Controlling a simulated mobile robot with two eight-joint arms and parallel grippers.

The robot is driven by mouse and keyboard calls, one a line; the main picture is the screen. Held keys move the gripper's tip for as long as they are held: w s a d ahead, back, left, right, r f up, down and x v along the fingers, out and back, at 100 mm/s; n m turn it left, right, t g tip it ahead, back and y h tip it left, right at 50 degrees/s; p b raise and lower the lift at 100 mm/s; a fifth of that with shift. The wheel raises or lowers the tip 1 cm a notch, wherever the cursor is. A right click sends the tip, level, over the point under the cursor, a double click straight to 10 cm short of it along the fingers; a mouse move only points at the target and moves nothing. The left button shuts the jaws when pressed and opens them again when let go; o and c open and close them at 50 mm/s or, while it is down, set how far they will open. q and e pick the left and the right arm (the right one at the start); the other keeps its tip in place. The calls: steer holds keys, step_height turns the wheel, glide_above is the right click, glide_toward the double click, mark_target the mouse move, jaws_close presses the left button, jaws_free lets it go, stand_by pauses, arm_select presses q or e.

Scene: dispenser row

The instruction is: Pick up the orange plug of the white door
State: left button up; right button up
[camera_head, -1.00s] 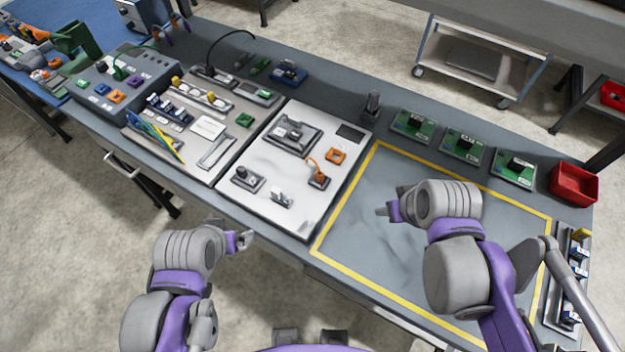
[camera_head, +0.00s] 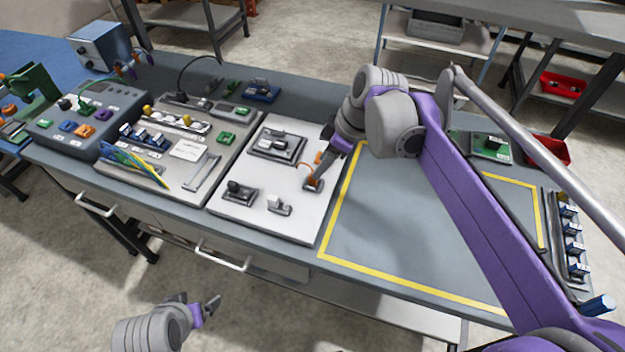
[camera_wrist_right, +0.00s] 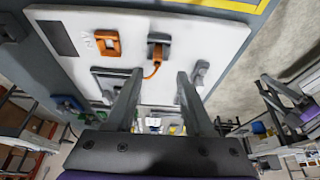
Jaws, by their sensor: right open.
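The white door (camera_head: 285,215) is a flat white panel on the bench, bearing several fittings. The orange plug with its thin orange cord sits in a dark holder (camera_head: 313,185) near the panel's right edge. In the right wrist view the plug (camera_wrist_right: 160,40) shows at its holder, with the cord (camera_wrist_right: 151,72) curving away. My left gripper (camera_head: 198,300) is open and empty, in front of the bench.
An orange square fitting (camera_wrist_right: 106,43) lies beside the plug holder. A grey handle (camera_head: 278,206) and black knob (camera_head: 238,190) stand on the panel. A grey panel with coloured wires (camera_head: 135,165) is left. The yellow-outlined area (camera_head: 400,240) is bare.

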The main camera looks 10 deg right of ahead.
mark_target(313, 180)
steer(key=shift+x, duration=2.75)
steer(key=shift+w+d, duration=0.15)
jaws_close()
